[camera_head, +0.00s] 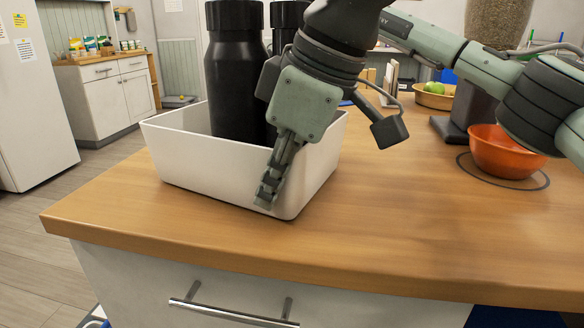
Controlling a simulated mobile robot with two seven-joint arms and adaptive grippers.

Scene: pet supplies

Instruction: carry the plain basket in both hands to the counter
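A plain white, open-topped basket (205,169) stands on the wooden top of the near counter (400,220), near its left front edge. A tall black bottle (235,75) rises from inside the basket.
A second black bottle (288,15) is partly hidden by my arm. An orange bowl (505,152) stands on the right, beside a food dispenser (478,70). A tan bowl (433,98) is behind. Another counter (100,67) stands at far left. The near counter's front middle is clear.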

